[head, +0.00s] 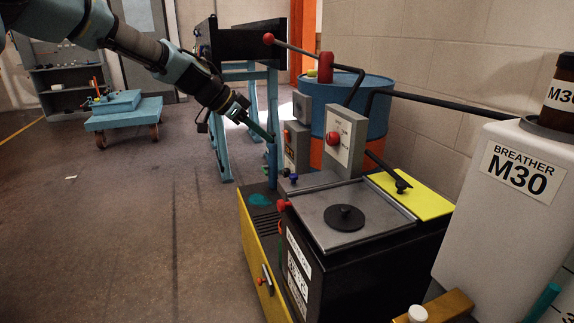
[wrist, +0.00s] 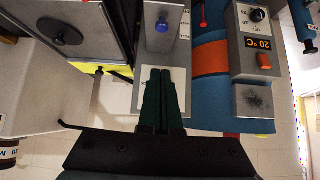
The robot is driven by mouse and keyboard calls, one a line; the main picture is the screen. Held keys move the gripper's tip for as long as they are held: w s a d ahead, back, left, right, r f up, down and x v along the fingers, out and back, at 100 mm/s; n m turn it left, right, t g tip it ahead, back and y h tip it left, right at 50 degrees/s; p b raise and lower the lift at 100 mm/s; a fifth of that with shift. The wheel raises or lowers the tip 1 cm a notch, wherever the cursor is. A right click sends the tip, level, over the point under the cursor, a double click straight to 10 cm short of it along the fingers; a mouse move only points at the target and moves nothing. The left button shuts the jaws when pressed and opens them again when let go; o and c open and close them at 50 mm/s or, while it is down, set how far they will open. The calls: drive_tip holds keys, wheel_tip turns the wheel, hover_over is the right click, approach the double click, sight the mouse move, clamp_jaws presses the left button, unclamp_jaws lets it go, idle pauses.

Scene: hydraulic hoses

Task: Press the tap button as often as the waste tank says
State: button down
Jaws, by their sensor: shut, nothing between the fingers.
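My gripper (head: 271,139) is shut and empty, its thin green fingers pointing down and to the right in the head view. In the wrist view the fingers (wrist: 163,100) lie together in front of a white panel. A blue button (wrist: 162,26) sits on a grey surface beyond the fingertips, apart from them. The blue button also shows in the head view (head: 294,178), below and right of my gripper. A black tank (head: 377,258) with a grey top and round black lid stands right of it. White labels (head: 298,270) on its side are too slanted to read surely.
A panel with a red knob (head: 333,138) and black levers rise behind the tank. A blue and orange drum (head: 372,105) stands behind. A white breather tank (head: 505,190) marked M30 is at right. A grey box displays 20 °C (wrist: 263,44). Floor at left is open.

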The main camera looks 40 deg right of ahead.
drive_tip(key=p, duration=0.3)
hover_over(297, 175)
drive_tip(key=w+a, duration=0.1)
drive_tip(key=a, duration=0.2)
wheel_tip(297, 175, down, 7)
drive_tip(key=f, duration=0.3)
drive_tip(key=shift+w+d, duration=0.1)
drive_tip(key=shift+d, duration=0.2)
drive_tip(key=shift+f+p, duration=0.3)
drive_tip(key=shift+f, duration=0.25)
drive_tip(key=shift+f, duration=0.15)
